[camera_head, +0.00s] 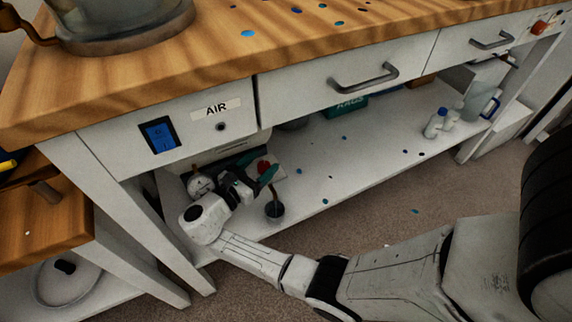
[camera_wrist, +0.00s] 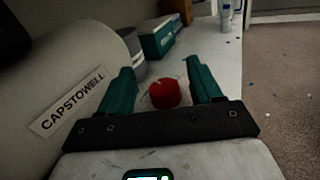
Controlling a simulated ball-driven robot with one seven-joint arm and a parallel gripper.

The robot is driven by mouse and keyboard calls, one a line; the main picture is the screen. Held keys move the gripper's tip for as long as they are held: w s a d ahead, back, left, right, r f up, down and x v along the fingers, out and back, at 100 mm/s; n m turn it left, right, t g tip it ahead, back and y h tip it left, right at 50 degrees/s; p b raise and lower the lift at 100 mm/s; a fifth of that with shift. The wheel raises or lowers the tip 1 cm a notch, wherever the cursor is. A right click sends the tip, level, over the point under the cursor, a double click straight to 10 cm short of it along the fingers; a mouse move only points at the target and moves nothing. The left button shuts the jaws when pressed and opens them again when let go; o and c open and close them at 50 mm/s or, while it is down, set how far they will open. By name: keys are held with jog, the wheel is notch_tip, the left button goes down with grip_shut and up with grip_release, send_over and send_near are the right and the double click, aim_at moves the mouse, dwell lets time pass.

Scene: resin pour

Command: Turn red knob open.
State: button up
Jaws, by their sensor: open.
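The red knob (camera_wrist: 165,93) shows in the wrist view between the two green fingers of my gripper (camera_wrist: 160,88). The fingers are apart on either side of it, with a gap on each side. In the head view the red knob (camera_head: 263,167) is small and partly hidden, close beside the green fingertips of my gripper (camera_head: 262,180). My gripper is open and reaches onto the lower shelf under the workbench. Which way the knob is turned cannot be told.
A round gauge (camera_head: 201,185) and a small dark cup (camera_head: 274,210) are near my gripper. A pale tank labelled CAPSTOWELL (camera_wrist: 75,80) is on the left. A green box (camera_wrist: 160,38) and bottles (camera_head: 436,122) stand farther along the shelf (camera_head: 340,165). The bench drawers (camera_head: 340,85) overhang.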

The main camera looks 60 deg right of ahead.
jog(key=s+a+r+p, duration=0.3)
jog(key=s+r+p, duration=0.5)
jog(key=s+r, duration=0.3)
jog(key=s, duration=0.2)
jog(key=shift+s+a+p, duration=0.3)
jog(key=shift+a+p, duration=0.05)
jog(key=shift+p, duration=0.05)
jog(key=shift+w, duration=0.1)
